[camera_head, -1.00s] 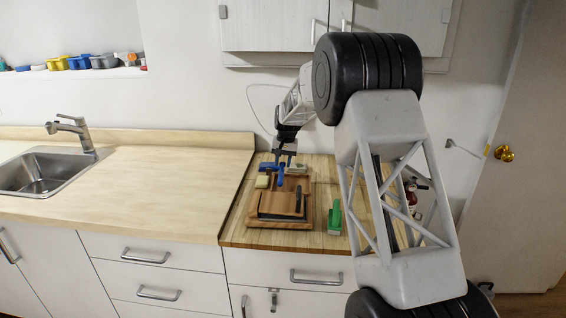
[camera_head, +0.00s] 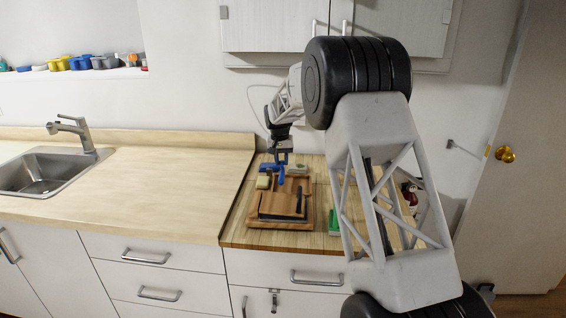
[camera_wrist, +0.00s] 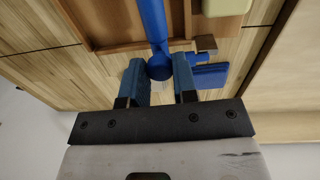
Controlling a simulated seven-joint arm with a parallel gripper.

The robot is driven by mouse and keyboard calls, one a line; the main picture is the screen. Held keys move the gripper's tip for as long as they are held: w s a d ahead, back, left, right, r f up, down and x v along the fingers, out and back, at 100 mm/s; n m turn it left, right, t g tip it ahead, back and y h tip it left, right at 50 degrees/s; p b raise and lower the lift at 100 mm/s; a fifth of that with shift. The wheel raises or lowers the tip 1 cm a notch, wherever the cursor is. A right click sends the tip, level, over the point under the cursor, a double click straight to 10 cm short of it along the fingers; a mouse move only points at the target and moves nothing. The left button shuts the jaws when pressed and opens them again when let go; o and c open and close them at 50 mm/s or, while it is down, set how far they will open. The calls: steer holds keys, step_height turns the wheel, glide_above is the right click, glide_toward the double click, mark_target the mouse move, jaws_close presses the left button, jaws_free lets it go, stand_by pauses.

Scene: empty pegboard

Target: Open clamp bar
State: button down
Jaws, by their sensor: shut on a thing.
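The clamp bar is blue. In the head view (camera_head: 281,176) it runs at the back of a wooden board (camera_head: 262,225) on the counter. In the wrist view the bar (camera_wrist: 152,22) runs up from a round blue end (camera_wrist: 160,68). My gripper (camera_wrist: 160,82) has blue fingers on either side of this round end and is shut on it. A flat blue part (camera_wrist: 209,77) sits just to the right of the fingers. In the head view my gripper (camera_head: 282,157) is small and partly merges with the blue parts, so exact contact is unclear there.
A pale yellow-green block (camera_head: 263,183) lies at the board's left. A green-handled object (camera_head: 334,219) stands to the right, partly behind my arm. The counter (camera_head: 150,185) at left is clear up to the sink (camera_head: 45,172).

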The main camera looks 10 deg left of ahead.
steer(key=shift+s+a+r+t+h, duration=0.1)
steer(key=shift+a+h, duration=1.45)
steer(key=shift+h, duration=1.25)
steer(key=shift+a+r+t+h, duration=0.1)
steer(key=shift+a+h, duration=1.5)
steer(key=shift+h, duration=1.2)
steer(key=shift+s+a+r+t+h, duration=0.1)
steer(key=shift+a+h, duration=1.45)
steer(key=shift+h, duration=1.25)
steer(key=c, duration=0.9)
jaws_free()
steer(key=shift+r, duration=0.1)
